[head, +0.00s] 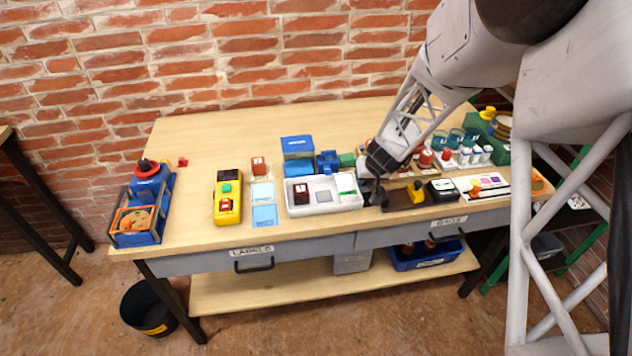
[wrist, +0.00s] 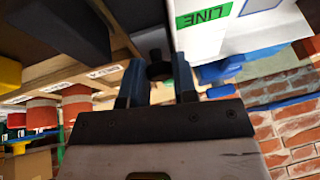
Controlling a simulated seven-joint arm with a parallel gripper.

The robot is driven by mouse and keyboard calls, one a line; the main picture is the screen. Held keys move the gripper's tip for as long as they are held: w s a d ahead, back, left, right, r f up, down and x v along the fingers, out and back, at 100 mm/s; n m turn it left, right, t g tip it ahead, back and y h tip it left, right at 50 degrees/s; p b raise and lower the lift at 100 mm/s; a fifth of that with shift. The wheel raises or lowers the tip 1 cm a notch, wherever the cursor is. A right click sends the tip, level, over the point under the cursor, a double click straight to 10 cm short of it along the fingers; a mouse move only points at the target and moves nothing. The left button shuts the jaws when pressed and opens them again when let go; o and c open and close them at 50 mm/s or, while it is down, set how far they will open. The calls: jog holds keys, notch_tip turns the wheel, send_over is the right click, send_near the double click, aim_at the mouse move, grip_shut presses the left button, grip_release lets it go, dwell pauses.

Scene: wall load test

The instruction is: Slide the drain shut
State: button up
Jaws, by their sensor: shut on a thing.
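My gripper (head: 373,194) is low over the table, at the right end of a white tray (head: 328,210). In the wrist view, the two blue fingers of my gripper (wrist: 157,80) are closed around a small dark round knob (wrist: 155,56). The knob is beside the white tray wall (wrist: 240,40), which carries a green label reading LINE. The knob seems to be the drain's handle. The drain opening is not visible, so I cannot tell how far it is open. In the head view my gripper hides the knob.
Blue blocks (head: 298,148) stand behind the tray. A yellow control box (head: 228,197) is further left. The table's front edge is close.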

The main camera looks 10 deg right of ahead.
jog(key=shift+w+a+f, duration=0.15)
jog(key=shift+w, duration=0.15)
jog(key=o, duration=0.7)
jog(key=shift+r, duration=0.2)
dwell(0.4)
jog(key=shift+w+r, duration=0.1)
jog(key=shift+r, duration=3.35)
